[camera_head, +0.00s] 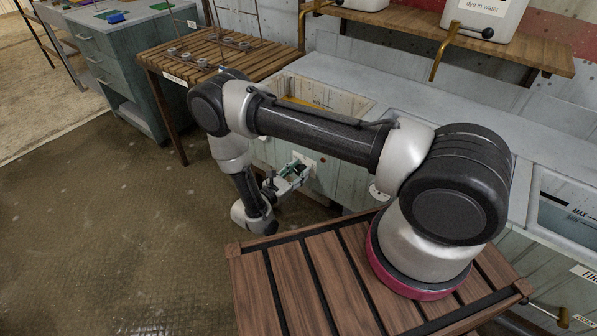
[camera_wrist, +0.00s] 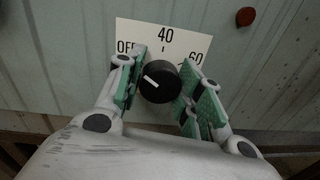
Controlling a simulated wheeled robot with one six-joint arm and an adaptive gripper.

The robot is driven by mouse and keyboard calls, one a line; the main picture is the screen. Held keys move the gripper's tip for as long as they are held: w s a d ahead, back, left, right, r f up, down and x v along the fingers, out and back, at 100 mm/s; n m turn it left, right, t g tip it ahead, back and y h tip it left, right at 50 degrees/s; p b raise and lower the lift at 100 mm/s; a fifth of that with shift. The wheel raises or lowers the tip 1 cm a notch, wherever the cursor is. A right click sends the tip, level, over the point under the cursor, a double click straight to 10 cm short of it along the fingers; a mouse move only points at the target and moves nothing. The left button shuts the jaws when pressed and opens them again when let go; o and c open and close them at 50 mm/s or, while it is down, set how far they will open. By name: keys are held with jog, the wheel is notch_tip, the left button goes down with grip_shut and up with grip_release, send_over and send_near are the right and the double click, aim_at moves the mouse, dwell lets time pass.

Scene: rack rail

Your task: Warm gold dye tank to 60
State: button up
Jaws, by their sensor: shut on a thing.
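In the wrist view my gripper (camera_wrist: 162,90) has its green-padded fingers on either side of a black round dial knob (camera_wrist: 163,88), shut on it. A short white mark on the knob points up and left, toward the OFF side. The white dial plate (camera_wrist: 178,38) behind it reads OFF, 40 and 60, with OFF partly covered by the left finger. In the head view my gripper (camera_head: 291,178) is at the front of the counter below a tank (camera_head: 345,100) with some yellow showing inside. My arm hides part of that tank.
A slatted wooden rack table (camera_head: 200,52) stands left of the counter. White containers (camera_head: 490,22) with brass taps sit on a shelf. The floor (camera_head: 110,230) at left is clear.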

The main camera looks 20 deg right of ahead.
jog(key=m, duration=0.5)
jog(key=shift+s+d+m, duration=0.1)
jog(key=shift+m, duration=0.2)
jog(key=m, duration=0.6)
jog(key=shift+y, duration=0.4)
jog(key=m, duration=0.5)
jog(key=shift+s+f+t, duration=0.1)
jog(key=shift+f+t, duration=0.05)
jog(key=shift+t, duration=0.15)
jog(key=m, duration=0.5)
jog(key=shift+t+y, duration=0.3)
jog(key=shift+f+m, duration=0.1)
jog(key=shift+m, duration=0.3)
jog(key=o, duration=1)
jog(key=shift+o, duration=0.2)
jog(key=v, duration=1.2)
